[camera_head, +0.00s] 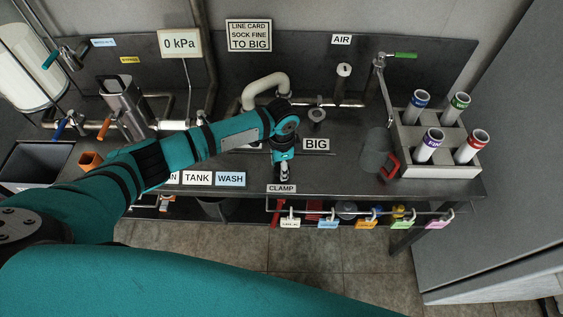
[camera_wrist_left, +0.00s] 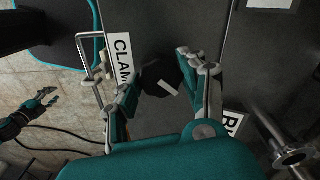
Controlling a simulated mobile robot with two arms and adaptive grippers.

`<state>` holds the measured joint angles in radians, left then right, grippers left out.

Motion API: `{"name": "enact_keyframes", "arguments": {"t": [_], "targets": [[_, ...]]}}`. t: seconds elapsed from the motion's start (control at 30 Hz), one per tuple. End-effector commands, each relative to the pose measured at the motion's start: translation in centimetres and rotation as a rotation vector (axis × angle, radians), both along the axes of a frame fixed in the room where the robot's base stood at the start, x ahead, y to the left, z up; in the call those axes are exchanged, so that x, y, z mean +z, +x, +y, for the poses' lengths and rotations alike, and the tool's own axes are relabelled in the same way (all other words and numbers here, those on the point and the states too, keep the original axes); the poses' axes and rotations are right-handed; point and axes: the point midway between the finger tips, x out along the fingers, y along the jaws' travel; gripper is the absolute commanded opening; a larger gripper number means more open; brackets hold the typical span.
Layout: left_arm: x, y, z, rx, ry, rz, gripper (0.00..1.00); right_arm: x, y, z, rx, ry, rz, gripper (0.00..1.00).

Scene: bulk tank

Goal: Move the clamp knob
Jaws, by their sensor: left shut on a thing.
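The clamp knob (camera_wrist_left: 160,76) is dark with a white mark on top. In the left wrist view it sits between the two fingers of my left gripper (camera_wrist_left: 150,74), which is shut on it. In the head view my left gripper (camera_head: 284,172) points down at the bench just behind the CLAMP label (camera_head: 281,188) and hides the knob. The same label lies beside the knob in the left wrist view (camera_wrist_left: 123,60). My right gripper (camera_wrist_left: 46,97) shows small in the left wrist view, off the bench over the floor, with its fingers apart and empty.
The BIG label (camera_head: 317,144) and a bent pale pipe (camera_head: 265,86) are near my left gripper. A rack (camera_head: 443,142) of capped tubes and a grey cup with a red handle (camera_head: 378,152) stand to the right. Coloured tags (camera_head: 328,223) hang from the front rail.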

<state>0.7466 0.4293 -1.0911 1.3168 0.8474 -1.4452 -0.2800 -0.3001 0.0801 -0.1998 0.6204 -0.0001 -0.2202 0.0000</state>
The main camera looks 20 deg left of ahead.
Motion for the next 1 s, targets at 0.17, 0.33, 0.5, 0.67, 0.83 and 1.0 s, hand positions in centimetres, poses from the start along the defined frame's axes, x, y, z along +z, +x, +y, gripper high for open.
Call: {"name": "enact_keyframes", "arguments": {"t": [0.17, 0.33, 0.5, 0.67, 0.83, 1.0], "targets": [[0.2, 0.1, 0.0, -0.164, -0.002, -0.002, 0.11, 0.8, 0.0, 0.0, 0.000, 0.000, 0.000, 0.40], [0.2, 0.1, 0.0, -0.309, -0.002, -0.003, 0.11, 1.2, 0.0, 0.0, 0.000, 0.000, 0.000, 0.40], [0.2, 0.2, 0.0, -0.429, -0.002, -0.004, 0.11, 1.4, 0.0, 0.0, 0.000, 0.000, 0.000, 0.40], [0.2, 0.2, 0.0, -0.510, -0.002, -0.004, 0.11, 1.5, 0.0, 0.0, 0.000, 0.000, 0.000, 0.40], [0.1, 0.2, -0.1, -0.563, -0.003, -0.004, 0.11, 1.6, 0.0, 0.0, 0.000, 0.000, 0.000, 0.40], [0.1, 0.2, -0.1, -0.586, -0.002, -0.005, 0.11, 1.6, 0.0, 0.0, 0.000, 0.000, 0.000, 0.40]]}}
